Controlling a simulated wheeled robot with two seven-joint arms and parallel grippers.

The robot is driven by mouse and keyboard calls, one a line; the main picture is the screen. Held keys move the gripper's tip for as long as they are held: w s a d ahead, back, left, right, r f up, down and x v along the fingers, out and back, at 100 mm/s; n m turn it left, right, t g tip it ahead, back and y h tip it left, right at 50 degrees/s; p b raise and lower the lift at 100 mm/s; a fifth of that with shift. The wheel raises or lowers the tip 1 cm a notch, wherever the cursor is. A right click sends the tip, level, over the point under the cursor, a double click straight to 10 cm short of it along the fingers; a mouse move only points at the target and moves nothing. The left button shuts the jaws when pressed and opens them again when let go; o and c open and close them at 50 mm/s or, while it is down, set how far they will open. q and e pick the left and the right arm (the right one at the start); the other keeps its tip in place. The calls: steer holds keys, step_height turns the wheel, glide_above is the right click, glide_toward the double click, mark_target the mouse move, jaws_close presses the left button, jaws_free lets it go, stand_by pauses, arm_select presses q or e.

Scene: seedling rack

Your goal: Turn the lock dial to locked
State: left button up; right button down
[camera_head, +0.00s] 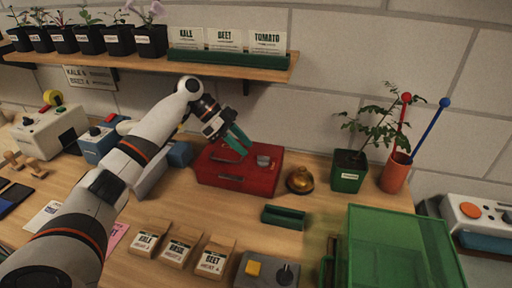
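A red box (236,180) sits on the wooden bench against the wall. A small grey knob (263,161), which looks like the lock dial, is on top of it at the right. Its setting is too small to read. My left gripper (247,150) has green fingers that point down over the box's lid, just left of the knob. The fingers are apart with nothing visible between them, and whether they touch the lid is unclear. My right gripper is not in view.
A brass bell (300,180) and a potted plant (348,172) stand right of the box. A green tray (283,216), seed packets (180,246) and a grey control box (267,270) are in front. A shelf (200,64) is above.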

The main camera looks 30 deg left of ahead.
mark_target(261, 156)
arm_select(q)
steer(key=d, duration=0.2)
steer(key=d+f+p, duration=0.1)
steer(key=shift+w+d, duration=0.3)
steer(key=shift+w, duration=0.1)
steer(key=shift+w+d+f, duration=0.1)
steer(key=shift+d+f, duration=0.15)
steer(key=shift+f, duration=0.35)
jaws_close()
